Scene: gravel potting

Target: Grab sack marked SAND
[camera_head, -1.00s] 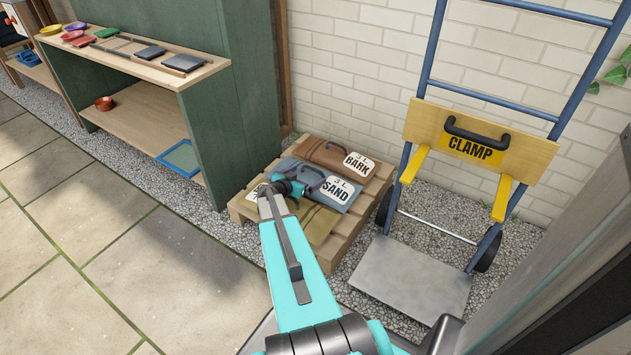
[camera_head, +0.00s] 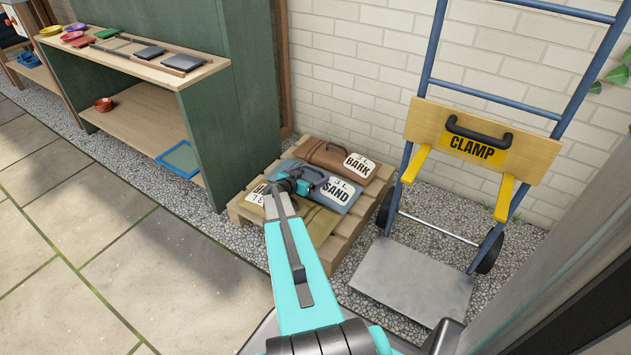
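The blue-grey sack marked SAND (camera_head: 341,204) lies in the middle of a wooden pallet, its white label facing up. My gripper (camera_head: 314,180) is over the upper face of this sack, close to its handle, and hides part of it. The frame does not show clearly whether the fingers are open or shut, or whether they touch the handle. The brown sack marked BARK (camera_head: 322,152) lies behind it. A tan sack (camera_head: 318,222) with a partly hidden label lies in front, with my arm across it.
The pallet (camera_head: 345,232) stands on gravel between a green shelf unit (camera_head: 225,120) on the left and a blue hand truck with a CLAMP board (camera_head: 480,140) on the right. A brick wall is behind. Paving on the left is clear.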

